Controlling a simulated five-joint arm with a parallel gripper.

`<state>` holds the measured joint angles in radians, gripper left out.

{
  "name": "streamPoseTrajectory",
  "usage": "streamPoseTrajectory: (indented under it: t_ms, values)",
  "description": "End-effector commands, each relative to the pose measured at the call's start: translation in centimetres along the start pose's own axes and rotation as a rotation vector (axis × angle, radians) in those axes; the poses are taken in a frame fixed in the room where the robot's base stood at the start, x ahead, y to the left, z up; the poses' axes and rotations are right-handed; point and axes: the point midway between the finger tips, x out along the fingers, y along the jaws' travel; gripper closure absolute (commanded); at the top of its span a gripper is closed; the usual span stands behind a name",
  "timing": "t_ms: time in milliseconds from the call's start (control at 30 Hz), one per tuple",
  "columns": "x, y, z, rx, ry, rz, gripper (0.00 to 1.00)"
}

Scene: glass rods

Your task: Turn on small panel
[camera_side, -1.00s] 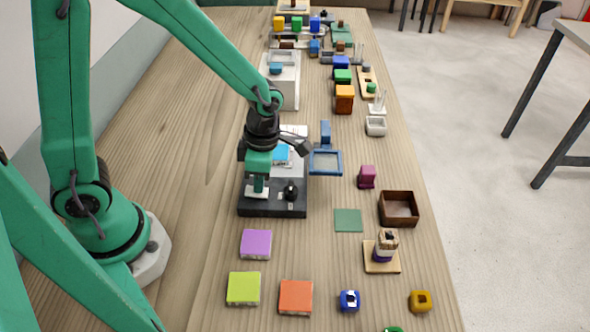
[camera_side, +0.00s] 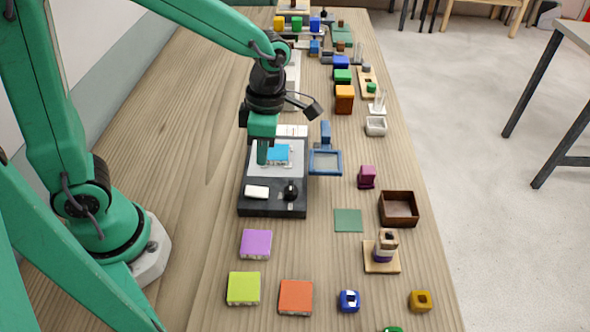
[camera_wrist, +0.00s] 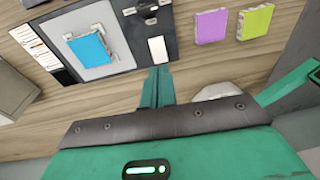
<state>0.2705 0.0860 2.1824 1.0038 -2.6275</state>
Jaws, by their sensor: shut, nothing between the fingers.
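The small panel is a dark flat unit (camera_side: 272,209) with a pale grey plate, a white rocker switch (camera_side: 257,192) and a black knob (camera_side: 290,190) along its near edge. A blue-topped square piece (camera_side: 278,153) lies on the plate. I cannot tell whether the plate is lit. My gripper (camera_side: 262,161) is shut and empty, pointing down over the left part of the plate, behind the switch in the side view. In the wrist view, the fingers (camera_wrist: 158,74) appear just below the white switch (camera_wrist: 158,50), apart from it as far as I can see.
A blue frame (camera_side: 326,161) stands right of the panel. Purple (camera_side: 256,243), lime (camera_side: 244,288) and orange (camera_side: 296,296) squares lie in front. A brown box (camera_side: 399,208) is at the right. The table left of the panel is bare.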

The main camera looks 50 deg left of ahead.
Motion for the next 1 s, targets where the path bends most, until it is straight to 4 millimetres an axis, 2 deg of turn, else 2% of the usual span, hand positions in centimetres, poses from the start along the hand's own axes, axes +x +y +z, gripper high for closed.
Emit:
streamPoseTrajectory:
  t_ms: [33,200,400,1000]
  values:
    - [-1.0,0.0,0.1,0.001,-0.005,0.003,1.00]
    - [-3.4,-0.2,0.2,0.001,-0.003,0.003,1.00]
    - [-5.0,-0.3,0.2,0.000,-0.001,0.002,1.00]
    - [-5.4,-0.4,0.2,0.016,0.001,0.001,1.00]
